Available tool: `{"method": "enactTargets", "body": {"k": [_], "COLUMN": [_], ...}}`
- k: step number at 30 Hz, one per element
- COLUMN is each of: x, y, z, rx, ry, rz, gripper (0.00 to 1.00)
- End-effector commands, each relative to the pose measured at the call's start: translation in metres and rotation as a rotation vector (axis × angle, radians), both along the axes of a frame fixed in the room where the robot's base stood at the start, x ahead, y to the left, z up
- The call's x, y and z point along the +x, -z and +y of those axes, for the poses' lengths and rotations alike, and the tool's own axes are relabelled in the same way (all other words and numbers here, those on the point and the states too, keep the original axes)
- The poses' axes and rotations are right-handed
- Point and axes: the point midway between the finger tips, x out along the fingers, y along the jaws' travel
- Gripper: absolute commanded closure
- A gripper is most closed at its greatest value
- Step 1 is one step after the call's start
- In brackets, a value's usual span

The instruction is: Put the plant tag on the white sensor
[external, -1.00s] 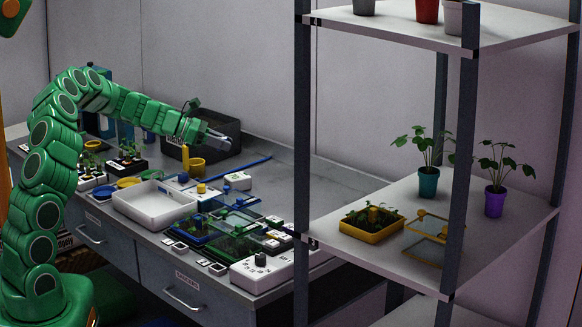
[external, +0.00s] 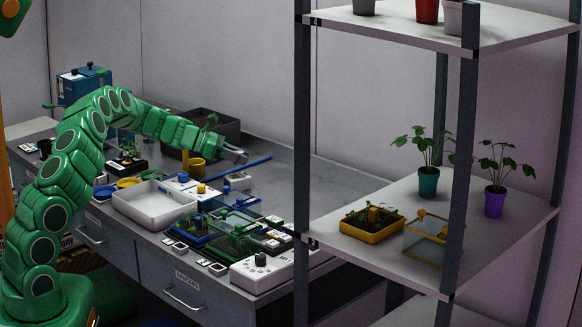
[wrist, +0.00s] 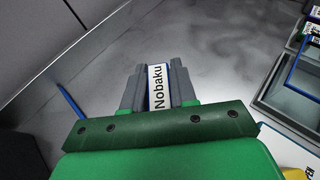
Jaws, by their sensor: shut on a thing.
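My gripper (external: 236,155) is above the back part of the grey bench, past the yellow mug. In the wrist view my gripper (wrist: 158,70) is shut on a narrow white plant tag (wrist: 158,92) with a blue edge. The tag reads "Nobaku" and sits between the two grey fingers. In the external view the tag is too small to make out. I cannot tell for sure which white device is the sensor.
A yellow mug (external: 195,168) and dark crate (external: 222,128) stand near my arm. A blue rod (external: 254,161) lies behind the gripper. A white tray (external: 140,207), clear boxes and a white device (external: 262,272) crowd the front. The bench's back right is clear.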

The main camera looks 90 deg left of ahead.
Motion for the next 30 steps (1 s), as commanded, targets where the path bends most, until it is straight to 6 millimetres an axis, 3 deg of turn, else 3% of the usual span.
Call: {"method": "enactTargets", "body": {"k": [9,16,27,28,30], "x": [0.004,0.003,0.004,0.003,0.003], "y": [0.008,0.038,0.040,0.040,0.039], "z": [0.005,0.004,0.004,0.004,0.005], "rx": [0.000,-0.002,0.000,0.001,0.001], "ry": [0.002,0.000,0.001,0.001,0.000], "rz": [0.001,0.002,0.000,0.000,0.000], "gripper": [1.00,1.00,1.00,0.70,0.59]}}
